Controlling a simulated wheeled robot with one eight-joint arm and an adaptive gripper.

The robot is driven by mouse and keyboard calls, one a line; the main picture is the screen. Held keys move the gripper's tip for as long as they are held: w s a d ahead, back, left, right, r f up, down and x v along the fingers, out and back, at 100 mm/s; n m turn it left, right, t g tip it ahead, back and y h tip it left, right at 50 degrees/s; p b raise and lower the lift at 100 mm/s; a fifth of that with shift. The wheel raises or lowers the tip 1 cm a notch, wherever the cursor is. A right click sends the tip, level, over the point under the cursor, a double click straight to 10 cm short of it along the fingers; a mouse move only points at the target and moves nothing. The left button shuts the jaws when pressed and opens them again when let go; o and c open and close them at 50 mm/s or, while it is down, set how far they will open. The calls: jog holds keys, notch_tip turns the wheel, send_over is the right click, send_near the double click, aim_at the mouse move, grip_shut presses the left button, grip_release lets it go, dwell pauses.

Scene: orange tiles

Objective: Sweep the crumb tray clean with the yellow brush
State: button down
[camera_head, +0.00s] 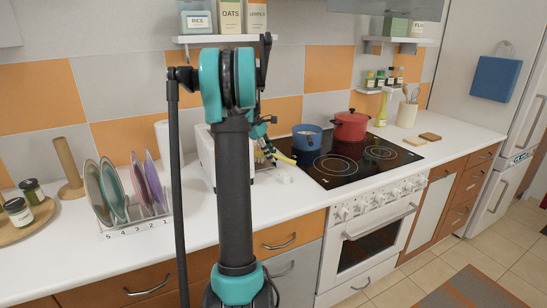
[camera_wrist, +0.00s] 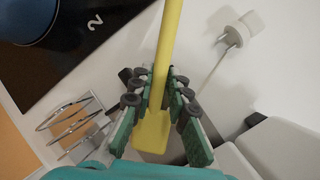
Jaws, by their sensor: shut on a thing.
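My gripper (camera_wrist: 158,100) is shut on the yellow brush (camera_wrist: 168,45), whose long yellow handle runs between the green finger pads in the wrist view. The handle's wide flat end (camera_wrist: 152,132) shows near the palm, and the other end runs out of the top of that view. In the head view my gripper (camera_head: 267,148) is over the counter between the white toaster (camera_head: 205,150) and the cooktop, and a bit of the yellow brush (camera_head: 285,158) shows beside it. The bristles cannot be made out. I cannot make out the crumb tray in either view.
A blue pot (camera_head: 307,139) and a red pot (camera_head: 350,126) stand on the black cooktop (camera_head: 340,172). A wire rack (camera_wrist: 72,122) is close by in the wrist view. A white plug (camera_wrist: 240,28) lies on the counter. A plate rack (camera_head: 135,218) stands at left.

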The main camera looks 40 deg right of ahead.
jog(key=shift+w+d+f, duration=0.1)
jog(key=shift+w+d, duration=0.1)
jog(key=shift+w, duration=0.6)
jog(key=shift+w+d, duration=0.2)
jog(key=shift+w, duration=0.65)
jog(key=shift+w+d+f, duration=0.1)
jog(key=shift+w+d, duration=0.1)
jog(key=shift+w, duration=0.6)
jog(key=shift+r, duration=0.1)
notch_tip(320, 180, up, 6)
notch_tip(320, 180, up, 3)
jog(key=shift+a+f, duration=0.25)
jog(key=shift+f, duration=1.65)
jog(key=shift+a+f, duration=0.2)
jog(key=shift+f, duration=1.65)
